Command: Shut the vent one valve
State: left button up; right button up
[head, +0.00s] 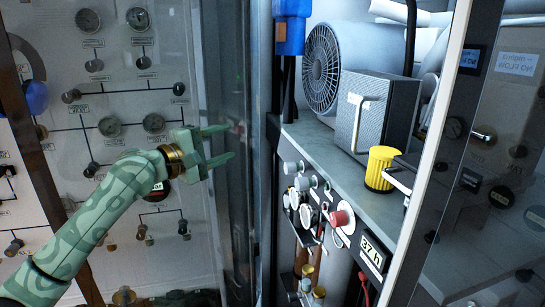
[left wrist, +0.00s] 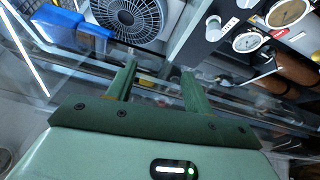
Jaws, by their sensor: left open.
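My left gripper (head: 228,143) is open and empty, in front of the left panel (head: 100,190) with its fingers pointing right. In the left wrist view its two fingers (left wrist: 159,70) are spread with nothing between them. The left panel carries several round gauges and dark knobs joined by black lines. The shelf front at the right carries several white knobs and a pink-red knob (head: 343,218). The labels are too small to read, so I cannot tell which valve is vent one. My right gripper is not in view.
A clear pane edge (head: 236,60) stands close to my left fingertips. On the right shelf are a round fan (head: 322,68), a grey box (head: 377,112) and a yellow cup (head: 381,168). A blue object (head: 290,25) is above. Gauges (left wrist: 250,41) show in the wrist view.

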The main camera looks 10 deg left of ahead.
pick_arm(q)
notch_tip(320, 180, down, 5)
jog(key=s+d+n+g, duration=0.1)
jog(key=s+n+g, duration=0.1)
jog(key=n+g, duration=0.2)
jog(key=n+b, duration=0.1)
jog(key=b, duration=0.1)
send_near(286, 168)
jog(key=x, duration=0.8)
jog(key=shift+w+f, duration=0.1)
jog(key=c, duration=1)
